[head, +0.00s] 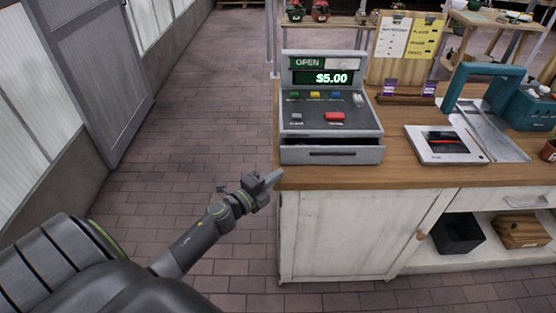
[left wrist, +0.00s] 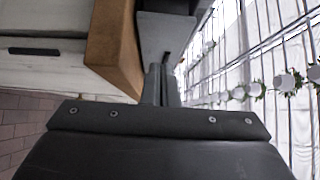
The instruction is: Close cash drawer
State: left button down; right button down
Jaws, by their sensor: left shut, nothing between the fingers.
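The grey cash register (head: 331,78) stands at the left end of the wooden counter, its display reading $5.00. Its cash drawer (head: 333,155) sticks out a little at the front, with a dark strip visible behind the drawer front. My left gripper (head: 273,178) is shut and empty, just left of the counter's front left corner and left of the drawer, apart from it in the head view. In the left wrist view its fingers (left wrist: 161,86) point toward a grey surface, likely the register or drawer, beside the counter edge (left wrist: 114,48). Whether they touch is unclear. My right gripper is out of view.
The wooden counter (head: 400,177) has a white cabinet front below. The brick floor (head: 190,120) at left is clear.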

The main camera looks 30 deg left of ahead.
aim_at(278, 165)
pick_arm(q)
jog(key=w, duration=0.2)
jog(key=w+a, duration=0.1)
jog(key=shift+w+b, duration=0.3)
jog(key=shift+w, duration=0.1)
jog(key=shift+w+a, duration=0.4)
jog(key=shift+a, duration=0.05)
jog(key=shift+w+a, duration=0.1)
jog(key=shift+w, duration=0.1)
jog(key=w+a, duration=0.1)
jog(key=w+b, duration=0.1)
jog(key=shift+w+a, duration=0.35)
jog(key=shift+a, duration=0.05)
jog(key=shift+a+r, duration=0.1)
jog(key=shift+a, duration=0.05)
jog(key=shift+r, duration=0.15)
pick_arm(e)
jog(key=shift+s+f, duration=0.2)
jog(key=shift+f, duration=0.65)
pick_arm(q)
jog(key=shift+w, duration=0.1)
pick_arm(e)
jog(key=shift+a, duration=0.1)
